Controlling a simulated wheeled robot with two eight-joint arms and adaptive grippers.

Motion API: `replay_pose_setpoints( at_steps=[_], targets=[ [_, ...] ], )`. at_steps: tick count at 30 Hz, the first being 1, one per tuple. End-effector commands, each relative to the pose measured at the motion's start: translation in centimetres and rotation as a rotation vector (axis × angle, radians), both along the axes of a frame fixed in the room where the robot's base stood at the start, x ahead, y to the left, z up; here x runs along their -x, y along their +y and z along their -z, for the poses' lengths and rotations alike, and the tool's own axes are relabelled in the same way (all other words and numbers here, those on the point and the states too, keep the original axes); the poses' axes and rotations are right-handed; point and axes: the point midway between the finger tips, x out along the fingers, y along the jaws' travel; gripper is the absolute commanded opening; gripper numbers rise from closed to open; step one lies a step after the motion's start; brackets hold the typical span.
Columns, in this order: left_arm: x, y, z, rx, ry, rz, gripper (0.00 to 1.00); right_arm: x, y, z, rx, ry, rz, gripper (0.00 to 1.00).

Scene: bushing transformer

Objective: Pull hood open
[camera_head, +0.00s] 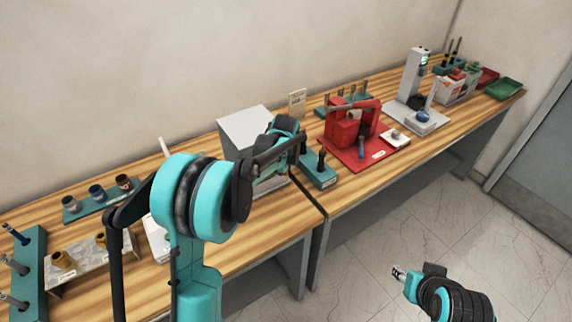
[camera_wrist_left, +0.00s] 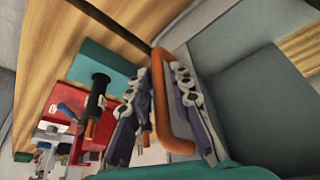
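The hood is a light grey box (camera_head: 245,128) on the left bench. Its orange-brown handle (camera_wrist_left: 162,90) runs along the edge of its grey face in the left wrist view. My left gripper (camera_wrist_left: 158,72) is open, with one finger on each side of the handle bar. Whether the fingers touch the bar I cannot tell. In the head view my left arm covers the front of the hood and hides the handle. My right gripper (camera_head: 400,273) is over the floor at the lower right, away from the bench. Its fingers are too small to read.
A teal block with dark-handled tools (camera_head: 318,178) stands just right of the hood. A red fixture (camera_head: 350,130) on a red plate is beyond it. A teal holder with cups (camera_head: 97,198) lies to the left. The floor in front is clear.

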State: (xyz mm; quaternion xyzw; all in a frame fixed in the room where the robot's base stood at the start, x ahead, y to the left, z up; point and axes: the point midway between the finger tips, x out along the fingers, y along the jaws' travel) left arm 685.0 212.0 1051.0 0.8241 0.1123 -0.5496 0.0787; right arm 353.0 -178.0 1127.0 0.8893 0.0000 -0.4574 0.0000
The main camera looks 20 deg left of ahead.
Motion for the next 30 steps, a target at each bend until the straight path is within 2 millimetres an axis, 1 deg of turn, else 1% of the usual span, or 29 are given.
replay_pose_setpoints(
  at_steps=[5,8,11,18,21,25,30],
  targets=[
    [0.1,0.0,-0.1,0.0,0.0,0.0,0.2,0.0,0.0,0.0,0.0,0.0,0.0,0.4],
    [0.3,-0.1,-0.8,0.0,0.0,0.0,0.2,0.0,0.0,0.0,0.0,0.0,0.0,0.4],
    [1.0,-0.2,-2.3,0.0,0.0,0.0,0.2,0.0,0.0,0.0,0.0,0.0,0.0,0.4],
    [2.9,-0.8,-7.2,0.0,0.0,0.0,0.2,0.0,0.0,0.0,0.0,0.0,0.0,0.4],
    [3.6,-1.0,-8.9,0.0,0.0,0.0,0.2,0.0,0.0,0.0,0.0,0.0,0.0,0.4],
    [4.2,-1.1,-10.4,0.0,0.0,0.001,0.2,0.0,0.0,0.0,0.0,0.0,0.0,0.4],
    [4.5,-1.2,-11.1,0.0,0.0,0.001,0.2,0.0,0.0,0.0,0.0,0.0,0.0,0.4]
  ],
)
